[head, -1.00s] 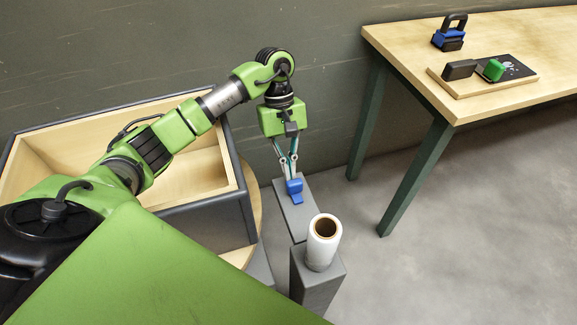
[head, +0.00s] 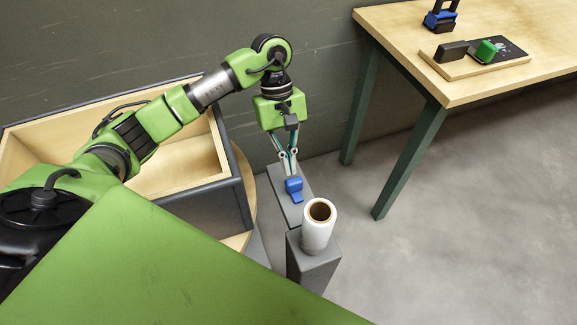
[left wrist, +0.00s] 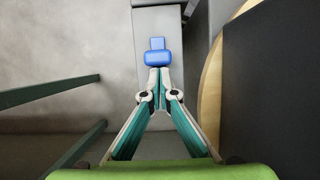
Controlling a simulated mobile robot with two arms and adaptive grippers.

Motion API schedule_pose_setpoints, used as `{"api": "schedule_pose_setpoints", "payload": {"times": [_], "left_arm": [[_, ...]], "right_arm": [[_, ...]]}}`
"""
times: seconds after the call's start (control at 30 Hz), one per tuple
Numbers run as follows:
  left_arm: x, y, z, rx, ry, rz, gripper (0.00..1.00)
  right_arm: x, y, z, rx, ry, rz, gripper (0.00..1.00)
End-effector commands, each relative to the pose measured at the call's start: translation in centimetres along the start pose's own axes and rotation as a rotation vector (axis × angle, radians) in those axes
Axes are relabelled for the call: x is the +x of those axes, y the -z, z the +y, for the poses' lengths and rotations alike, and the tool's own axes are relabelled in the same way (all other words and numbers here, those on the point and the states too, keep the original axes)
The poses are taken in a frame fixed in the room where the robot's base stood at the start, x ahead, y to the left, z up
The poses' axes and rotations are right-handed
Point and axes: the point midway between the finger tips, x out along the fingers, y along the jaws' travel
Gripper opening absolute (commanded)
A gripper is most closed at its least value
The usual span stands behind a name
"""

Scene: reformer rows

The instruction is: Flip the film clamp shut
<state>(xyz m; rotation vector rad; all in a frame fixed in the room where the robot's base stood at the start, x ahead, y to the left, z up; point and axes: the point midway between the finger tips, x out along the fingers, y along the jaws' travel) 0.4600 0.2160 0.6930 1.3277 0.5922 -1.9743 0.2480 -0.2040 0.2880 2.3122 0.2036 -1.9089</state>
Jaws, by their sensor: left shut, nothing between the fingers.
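The film clamp (head: 294,185) is a small blue piece on top of a grey post, behind the film roll in the head view. In the left wrist view the blue clamp (left wrist: 158,57) has a wide block with a narrower tab beyond it. My left gripper (head: 290,173) points down, shut and empty, its fingertips right at the clamp. In the left wrist view the fingertips (left wrist: 159,70) meet at the near edge of the block; I cannot tell whether they touch it. My right gripper is not in view.
A white film roll (head: 317,232) stands upright on a nearer grey post (head: 316,270). An open wooden bin with dark outer walls (head: 212,210) lies left of the posts. A wooden table (head: 460,85) at the right carries a board (head: 455,69) and other items. The floor between is clear.

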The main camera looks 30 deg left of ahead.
Motion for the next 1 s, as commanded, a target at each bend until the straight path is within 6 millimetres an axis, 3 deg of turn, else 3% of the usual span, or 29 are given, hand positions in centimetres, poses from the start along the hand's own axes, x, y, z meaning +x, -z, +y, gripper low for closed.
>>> {"api": "schedule_pose_setpoints", "payload": {"times": [0.2,0.43,0.6,1.0], "left_arm": [[-5.0,0.3,0.0,-0.005,-0.005,0.008,0.00],[-9.0,0.3,0.0,-0.006,-0.004,0.008,0.00],[-10.2,0.3,-0.1,-0.007,-0.002,0.007,0.00],[-10.3,0.3,-0.1,-0.007,-0.002,0.007,0.00]], "right_arm": [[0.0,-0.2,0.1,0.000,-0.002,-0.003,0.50],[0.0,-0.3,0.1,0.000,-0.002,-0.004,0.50],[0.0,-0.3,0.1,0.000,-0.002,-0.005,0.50],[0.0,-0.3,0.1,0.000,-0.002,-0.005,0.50]]}}
